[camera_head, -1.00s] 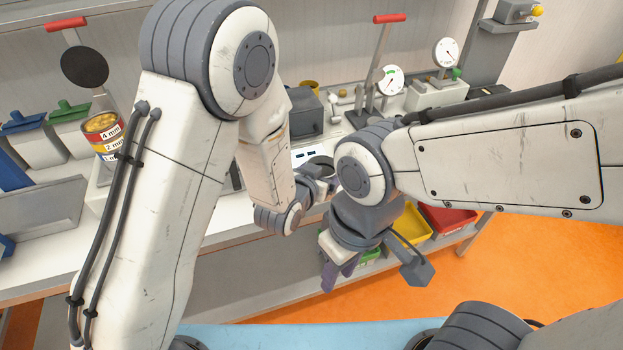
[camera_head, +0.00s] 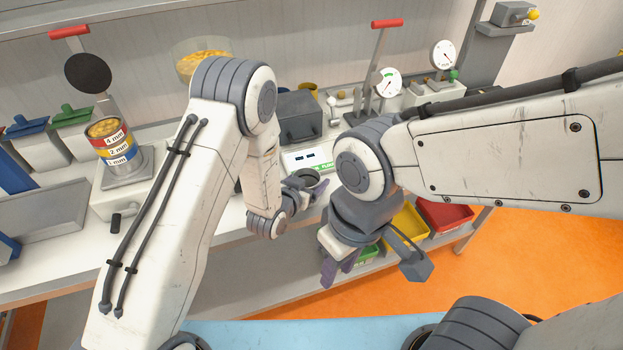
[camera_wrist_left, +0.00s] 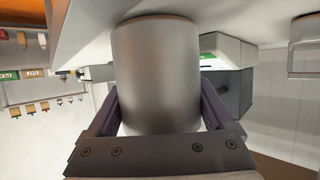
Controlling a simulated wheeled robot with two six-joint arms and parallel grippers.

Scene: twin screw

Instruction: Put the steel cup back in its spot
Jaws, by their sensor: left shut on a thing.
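The steel cup (camera_wrist_left: 155,75) is a plain grey metal cylinder that fills the middle of the left wrist view. My left gripper (camera_head: 304,187) is shut on it, with one finger on each side. In the head view the cup (camera_head: 308,177) shows only as a small dark round opening between the fingers, at the front of the bench by a white device with a green label. I cannot tell whether its base touches anything. My right gripper (camera_head: 340,268) hangs empty in front of the bench edge, its fingers apart.
A sieve stack (camera_head: 111,143) stands on a white machine at left. A glass bowl of yellow pieces (camera_head: 196,68) is behind my left arm. A grey box (camera_head: 299,117) and dial gauges (camera_head: 388,83) stand behind the cup. Yellow (camera_head: 408,226) and red bins (camera_head: 446,214) are below the bench edge.

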